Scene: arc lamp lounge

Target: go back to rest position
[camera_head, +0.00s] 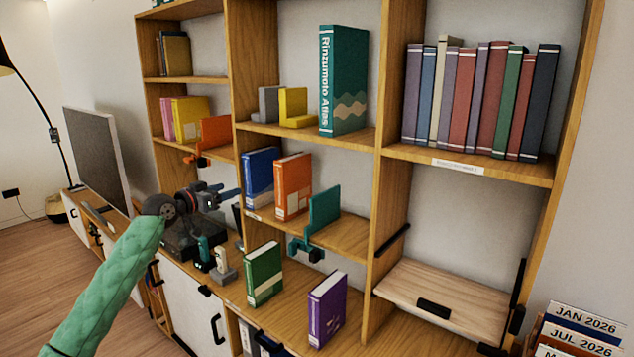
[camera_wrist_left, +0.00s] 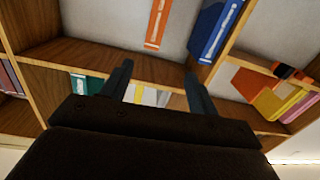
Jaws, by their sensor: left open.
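My left arm, in a green sleeve, comes in from the lower left of the head view. My left gripper (camera_head: 233,197) is in front of the left part of the bookcase (camera_head: 235,95), level with its lower shelves. Its jaws are apart with nothing between them. In the left wrist view both fingers of the gripper (camera_wrist_left: 158,76) show spread, with shelf board and books beyond them. An orange book (camera_head: 293,186) and a blue book (camera_head: 259,177) stand on the shelf just right of the gripper. My right gripper is not in view.
A green book (camera_head: 264,274) and a purple book (camera_head: 327,309) stand on the cabinet top, right of the gripper. A teal bookend (camera_head: 324,209) sits at the middle shelf's edge. A dark screen (camera_head: 95,155) stands at left. Open floor (camera_head: 35,285) lies at lower left.

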